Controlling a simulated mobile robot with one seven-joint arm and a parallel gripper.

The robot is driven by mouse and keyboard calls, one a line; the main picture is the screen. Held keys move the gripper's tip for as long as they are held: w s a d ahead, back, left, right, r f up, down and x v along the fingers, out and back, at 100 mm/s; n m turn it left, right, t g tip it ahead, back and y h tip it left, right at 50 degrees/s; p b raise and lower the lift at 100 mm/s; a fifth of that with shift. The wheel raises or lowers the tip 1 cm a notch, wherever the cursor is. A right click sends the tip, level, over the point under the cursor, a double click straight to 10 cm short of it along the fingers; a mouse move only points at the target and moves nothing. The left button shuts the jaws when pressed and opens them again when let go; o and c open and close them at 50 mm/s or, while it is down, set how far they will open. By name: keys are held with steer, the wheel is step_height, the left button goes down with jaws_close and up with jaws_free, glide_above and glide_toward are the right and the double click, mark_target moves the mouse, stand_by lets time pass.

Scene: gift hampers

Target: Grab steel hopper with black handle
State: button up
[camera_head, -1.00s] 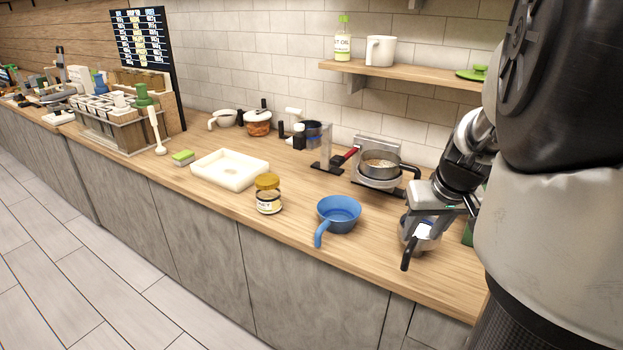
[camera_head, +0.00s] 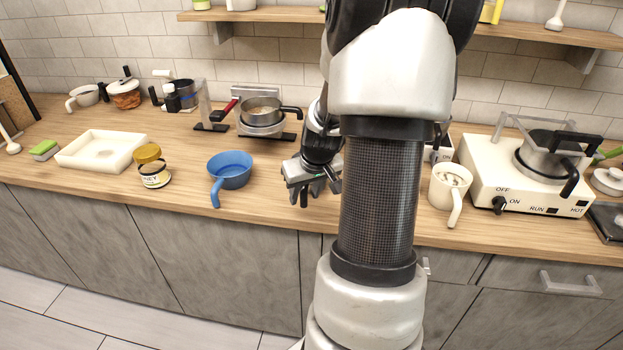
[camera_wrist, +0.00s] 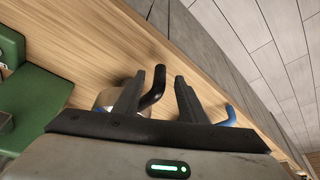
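In the wrist view, a small steel vessel (camera_wrist: 107,98) with a curved black handle (camera_wrist: 157,84) lies just ahead of my gripper (camera_wrist: 166,90). The fingers stand apart, and the handle shows between them with space beside it. The left finger covers part of the steel body. Whether either finger touches the handle is unclear. In the head view, my gripper (camera_head: 304,186) is low over the counter, right of the blue pan (camera_head: 230,171); my arm largely hides the vessel there. Another steel pot with a black handle (camera_head: 261,115) sits on a scale-like stand behind.
Left on the wooden counter (camera_head: 190,140) are a honey jar (camera_head: 152,168) and a white tray (camera_head: 102,151). Right of my arm are a white mug (camera_head: 448,187) and a hot plate (camera_head: 500,179) bearing a steel pot. A green object (camera_wrist: 35,90) is close at left in the wrist view.

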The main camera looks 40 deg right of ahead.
mark_target(303, 199)
steer(key=x, duration=0.3)
steer(key=shift+f, duration=0.1)
steer(key=shift+c, duration=0.4)
jaws_close()
